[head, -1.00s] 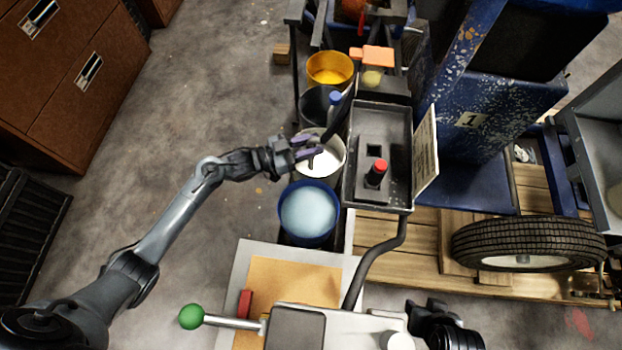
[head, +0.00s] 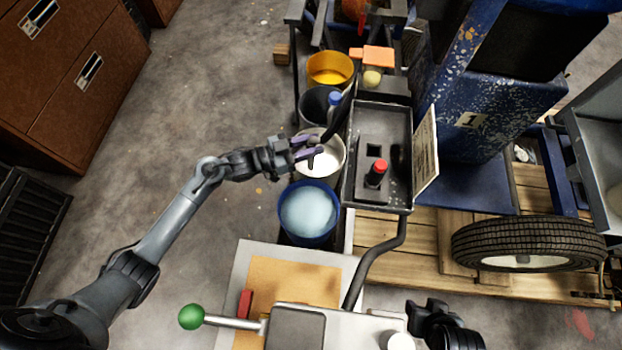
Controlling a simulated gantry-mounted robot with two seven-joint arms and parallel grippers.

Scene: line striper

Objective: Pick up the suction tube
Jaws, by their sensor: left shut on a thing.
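The suction tube (head: 341,112) is a thin black tube. It runs down and left from the dark gear at the back, along the left side of the black tray, to my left gripper. My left gripper (head: 314,147) is above the white bucket (head: 327,169), its purple-tipped fingers shut on the tube near its lower end. The fingers hide part of the tube. My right gripper (head: 430,312) is a dark shape at the bottom edge, away from the tube, and its fingers do not show clearly.
A blue-rimmed bucket (head: 309,214) of pale blue liquid stands in front of the white one. A black bucket (head: 316,103) and a yellow bucket (head: 331,69) stand behind. The black tray (head: 398,190) with a red-capped part is at right.

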